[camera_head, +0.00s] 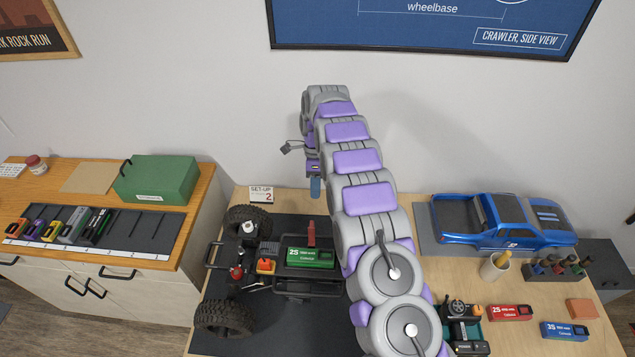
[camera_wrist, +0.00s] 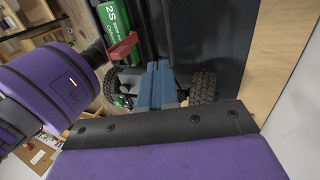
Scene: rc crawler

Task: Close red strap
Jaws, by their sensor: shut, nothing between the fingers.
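The red strap (camera_head: 311,233) stands upright at the far edge of the green battery (camera_head: 310,258), open rather than lying across it. The battery sits on the crawler chassis (camera_head: 292,287). My gripper (camera_head: 315,188) hangs above and behind the strap, apart from it, fingers pointing down. In the wrist view my gripper's blue-grey fingers (camera_wrist: 160,68) are together with nothing between them. The red strap (camera_wrist: 122,46) shows left of them, in front of the green battery (camera_wrist: 115,22). My arm hides the right end of the chassis in the head view.
A black mat (camera_head: 270,330) lies under the chassis. A GET-UP 2 card (camera_head: 261,194) stands behind it. At right are a blue truck body (camera_head: 500,222), a cup (camera_head: 495,267), a red battery (camera_head: 510,313) and a blue battery (camera_head: 564,331). A green box (camera_head: 157,180) stands on the left cabinet.

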